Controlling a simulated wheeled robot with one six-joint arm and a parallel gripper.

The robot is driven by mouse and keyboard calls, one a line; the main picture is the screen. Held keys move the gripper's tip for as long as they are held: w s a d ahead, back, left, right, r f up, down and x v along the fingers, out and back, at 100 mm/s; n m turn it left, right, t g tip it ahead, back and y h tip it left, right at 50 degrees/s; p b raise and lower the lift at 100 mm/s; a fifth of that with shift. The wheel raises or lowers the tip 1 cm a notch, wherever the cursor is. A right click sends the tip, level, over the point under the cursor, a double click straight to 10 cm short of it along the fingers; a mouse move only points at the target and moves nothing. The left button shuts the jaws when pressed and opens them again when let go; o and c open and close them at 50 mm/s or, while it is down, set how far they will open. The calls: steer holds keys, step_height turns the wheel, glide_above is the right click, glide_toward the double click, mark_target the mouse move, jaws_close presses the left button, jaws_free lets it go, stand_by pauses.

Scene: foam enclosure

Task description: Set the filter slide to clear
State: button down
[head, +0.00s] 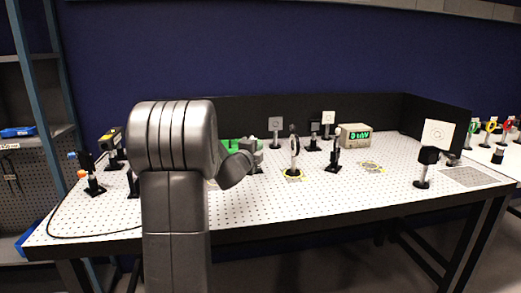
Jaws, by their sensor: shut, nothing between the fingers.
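My grey arm stands in the left middle of the head view. Its end, my gripper (256,157), is small and partly turned away over the perforated white table (330,195); it is shut, with nothing seen in it. Just right of it a dark upright optic mount (294,150) stands on a yellow-ringed base. Another dark tilted mount (335,152) stands further right. I cannot tell which mount carries the filter slide, nor its setting. A green object (230,144) behind my arm is partly hidden.
A meter with a green display (355,136) stands at the back. White target cards (438,133) stand on posts at the right and back. Black foam panels (425,115) edge the table. Black and yellow devices (110,140) and a cable are at left. The front middle is clear.

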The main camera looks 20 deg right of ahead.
steer(key=w+p, duration=0.1)
steer(key=w, duration=0.1)
steer(key=w+d, duration=0.1)
steer(key=w, duration=0.1)
steer(key=shift+w+d+r+p, duration=0.1)
steer(key=shift+w+p, duration=0.25)
steer(key=shift+w, duration=0.05)
